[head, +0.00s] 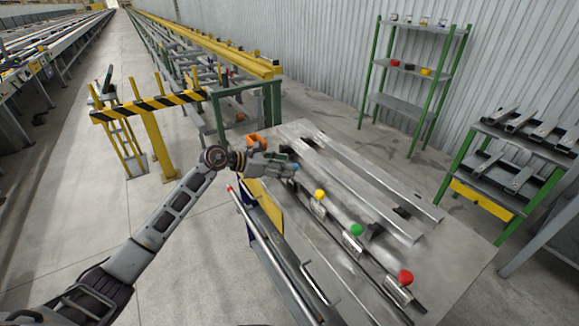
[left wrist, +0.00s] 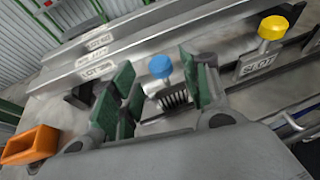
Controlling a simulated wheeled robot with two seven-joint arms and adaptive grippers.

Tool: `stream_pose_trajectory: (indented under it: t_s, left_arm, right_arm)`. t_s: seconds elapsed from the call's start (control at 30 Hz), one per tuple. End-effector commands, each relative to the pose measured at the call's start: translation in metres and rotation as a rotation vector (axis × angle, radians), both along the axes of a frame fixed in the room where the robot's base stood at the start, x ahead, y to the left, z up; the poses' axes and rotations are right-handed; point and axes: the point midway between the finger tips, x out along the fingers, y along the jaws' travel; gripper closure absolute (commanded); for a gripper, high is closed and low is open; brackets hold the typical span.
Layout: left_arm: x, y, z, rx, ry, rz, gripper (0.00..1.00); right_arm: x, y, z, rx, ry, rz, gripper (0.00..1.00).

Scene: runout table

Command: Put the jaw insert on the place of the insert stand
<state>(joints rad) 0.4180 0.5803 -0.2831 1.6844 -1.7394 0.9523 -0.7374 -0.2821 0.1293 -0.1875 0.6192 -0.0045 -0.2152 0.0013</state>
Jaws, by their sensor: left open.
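My left gripper (head: 272,163) is open at the far left end of the runout table. In the left wrist view its green-padded fingers (left wrist: 160,92) stand apart on either side of a blue-knobbed piece (left wrist: 160,67) with a dark ridged block under the knob. The blue knob (head: 294,167) shows just past the fingertips in the head view. No grip on it can be seen. Further along the same rail stand yellow (head: 319,194), green (head: 356,230) and red (head: 405,277) knobbed metal pieces. I cannot tell which piece is the jaw insert or which part is the insert stand.
An orange open bin (left wrist: 30,145) stands at the table end, also seen in the head view (head: 256,141). Long metal profiles (head: 360,190) lie along the table (head: 455,262). A striped barrier (head: 150,104) stands left; shelves (head: 415,65) stand behind.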

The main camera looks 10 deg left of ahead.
Motion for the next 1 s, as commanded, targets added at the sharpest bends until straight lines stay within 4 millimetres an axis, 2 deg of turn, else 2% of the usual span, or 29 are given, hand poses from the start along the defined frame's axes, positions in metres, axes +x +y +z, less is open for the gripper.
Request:
stream_pose_trajectory:
  t_s: [0.6, 1.0]
  left_arm:
    - [-0.036, 0.049, 0.024, 0.001, 0.001, 0.000, 0.53]
    - [-0.043, 0.058, 0.030, 0.000, 0.000, -0.001, 0.53]
  right_arm:
    - [-0.001, 0.005, -0.001, 0.006, 0.001, 0.000, 0.23]
    - [0.000, 0.003, -0.002, 0.003, 0.001, 0.000, 0.23]
